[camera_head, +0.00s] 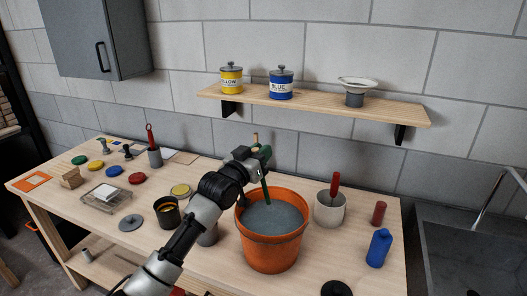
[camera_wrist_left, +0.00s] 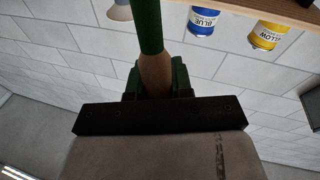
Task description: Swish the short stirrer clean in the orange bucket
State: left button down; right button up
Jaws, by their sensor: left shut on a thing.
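The orange bucket (camera_head: 270,252) stands on the table, filled with grey liquid (camera_head: 275,218). The stirrer hangs almost upright inside the bucket's mouth. Its lower end seems to meet the liquid; I cannot tell how deep. In the left wrist view the green shaft (camera_wrist_left: 147,25) and wooden part (camera_wrist_left: 155,75) show between the dark green fingers. My right gripper is out of view.
A pale pot (camera_head: 329,213) with a red-handled tool stands right of the bucket, with a blue bottle (camera_head: 378,248) beyond. A dark can (camera_head: 167,213) stands left. The shelf (camera_head: 330,106) with yellow and blue jars is above. A sink (camera_head: 465,250) is at right.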

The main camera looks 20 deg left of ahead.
pick_arm(q)
jog(key=shift+s+f+b, duration=0.2)
jog(key=shift+f+b, duration=0.15)
jog(key=shift+f, duration=0.4)
notch_tip(320, 180, down, 8)
jog(key=d+b, duration=0.1)
jog(key=b, duration=0.4)
jog(key=shift+w+d+f, duration=0.15)
jog(key=shift+w+d, duration=0.1)
jog(key=shift+w, duration=0.2)
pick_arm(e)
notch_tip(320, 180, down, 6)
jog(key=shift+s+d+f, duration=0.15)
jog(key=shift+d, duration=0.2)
pick_arm(q)
jog(key=shift+w, duration=0.1)
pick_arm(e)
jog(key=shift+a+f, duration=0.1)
